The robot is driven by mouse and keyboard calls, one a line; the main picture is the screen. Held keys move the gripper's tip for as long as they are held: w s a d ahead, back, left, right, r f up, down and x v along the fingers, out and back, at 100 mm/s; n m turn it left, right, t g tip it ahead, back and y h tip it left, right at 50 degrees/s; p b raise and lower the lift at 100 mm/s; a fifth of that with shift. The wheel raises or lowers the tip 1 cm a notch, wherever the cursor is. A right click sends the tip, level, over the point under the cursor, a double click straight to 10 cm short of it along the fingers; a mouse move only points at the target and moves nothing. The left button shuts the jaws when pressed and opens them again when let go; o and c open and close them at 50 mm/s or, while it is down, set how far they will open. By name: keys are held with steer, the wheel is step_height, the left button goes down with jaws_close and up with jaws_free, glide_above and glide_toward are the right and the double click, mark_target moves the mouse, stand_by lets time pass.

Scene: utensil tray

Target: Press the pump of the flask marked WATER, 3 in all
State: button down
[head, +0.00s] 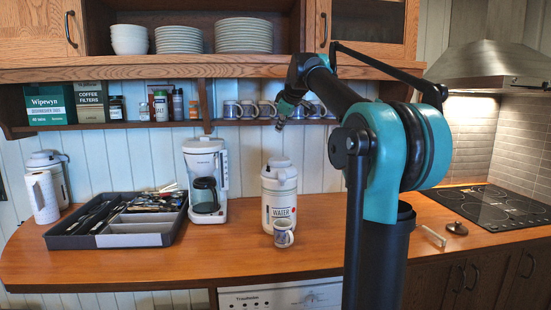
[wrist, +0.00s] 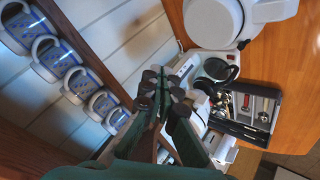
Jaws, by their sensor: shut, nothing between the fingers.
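The white flask (head: 279,208) marked WATER stands upright on the wooden counter, with a grey-white pump top. A patterned mug (head: 284,235) stands directly in front of its base. My gripper (head: 280,124) is in the air above the flask's top, near the shelf mugs, with a visible gap to the flask. In the wrist view my gripper (wrist: 163,82) shows its dark fingertips together, with nothing held. A white rounded top (wrist: 211,22), apparently the flask's, is at the upper edge of that view, apart from the fingers.
A coffee maker (head: 206,180) stands left of the flask, then a utensil tray (head: 120,241) and another flask (head: 45,190). Mugs on the shelf (head: 233,110) are close behind my gripper. A hob (head: 490,205) is at right.

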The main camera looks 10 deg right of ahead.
steer(key=shift+w, duration=0.15)
glide_toward(279, 158)
steer(key=shift+w+a+f, duration=0.25)
steer(key=shift+w+f, duration=0.2)
steer(key=shift+w, duration=0.35)
steer(key=shift+w+a+f, duration=0.25)
steer(key=shift+w+f, duration=0.25)
steer(key=shift+w, duration=0.35)
steer(key=shift+w+a+f, duration=0.25)
steer(key=shift+w+f, duration=0.2)
steer(key=shift+w, duration=0.35)
steer(key=shift+f, duration=0.1)
steer(key=shift+f, duration=0.3)
steer(key=shift+f, duration=1.05)
stand_by(0.9)
steer(key=shift+r, duration=1.45)
steer(key=shift+r, duration=0.1)
